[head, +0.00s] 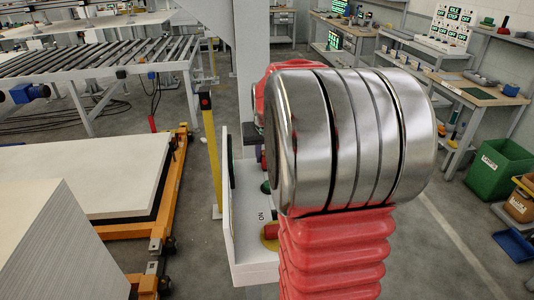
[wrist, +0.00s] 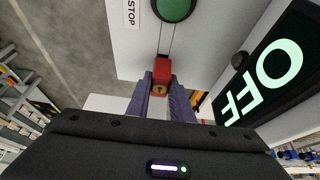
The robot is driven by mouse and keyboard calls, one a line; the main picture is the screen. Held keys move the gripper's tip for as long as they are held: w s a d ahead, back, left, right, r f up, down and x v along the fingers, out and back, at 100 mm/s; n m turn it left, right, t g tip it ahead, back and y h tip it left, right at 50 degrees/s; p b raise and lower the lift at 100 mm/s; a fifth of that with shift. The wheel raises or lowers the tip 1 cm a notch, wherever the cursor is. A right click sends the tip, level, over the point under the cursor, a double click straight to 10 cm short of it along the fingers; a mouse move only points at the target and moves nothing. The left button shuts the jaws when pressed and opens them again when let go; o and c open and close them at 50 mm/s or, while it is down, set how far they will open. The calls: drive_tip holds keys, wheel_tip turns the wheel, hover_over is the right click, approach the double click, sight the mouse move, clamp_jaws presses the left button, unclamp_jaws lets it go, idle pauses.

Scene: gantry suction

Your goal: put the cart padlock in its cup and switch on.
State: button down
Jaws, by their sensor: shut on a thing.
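In the wrist view my gripper (wrist: 161,78) is shut on the red padlock (wrist: 161,70), which has a keyhole on its face. I cannot tell whether the shackle is hooked on anything. A black display (wrist: 262,72) at right reads OFF. In the head view the white control box (head: 252,252) carries a red knob on a yellow base (head: 271,231), next to an ON label. My arm hides most of the gripper there. I cannot make out a cup.
A roller conveyor (head: 95,60) and stacked white boards (head: 85,175) stand at left. Benches (head: 470,90) and a green bin (head: 498,168) line the right. Grey floor is open between box and benches.

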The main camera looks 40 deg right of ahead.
drive_tip(key=shift+f, duration=0.35)
drive_tip(key=c, duration=1.5)
unclamp_jaws()
drive_tip(key=shift+r, duration=0.15)
drive_tip(key=v, duration=1.3)
drive_tip(key=shift+s+a+r, duration=0.2)
drive_tip(key=shift+a+r, duration=0.05)
drive_tip(key=shift+r, duration=0.05)
drive_tip(key=shift+c, duration=0.3)
